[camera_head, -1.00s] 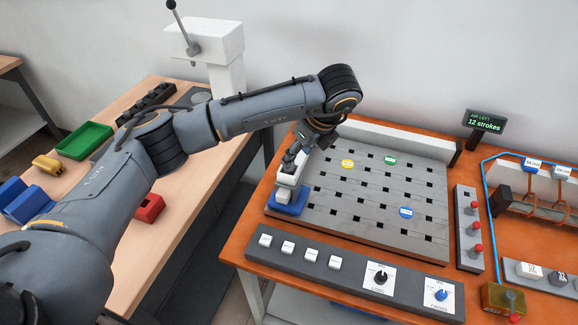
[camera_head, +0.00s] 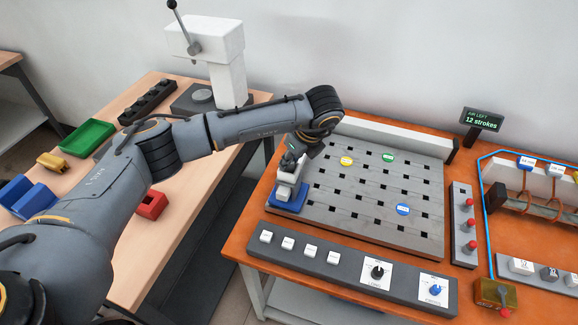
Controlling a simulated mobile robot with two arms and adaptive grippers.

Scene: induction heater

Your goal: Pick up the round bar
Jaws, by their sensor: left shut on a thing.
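My left gripper (camera_head: 288,164) points down at the left edge of the grey slotted board (camera_head: 335,210). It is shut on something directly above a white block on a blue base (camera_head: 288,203). The held thing is small and mostly hidden by the dark fingers and wrist, so I cannot make out its shape. No round bar shows clearly apart from this spot. My right gripper is not in view.
Yellow, green and blue discs lie on the board. A control strip (camera_head: 345,268) with white buttons and two knobs runs along the front. Blue pipework and copper coils (camera_head: 527,190) stand at right. Green (camera_head: 87,138), blue and red bins (camera_head: 151,205) sit on the left table.

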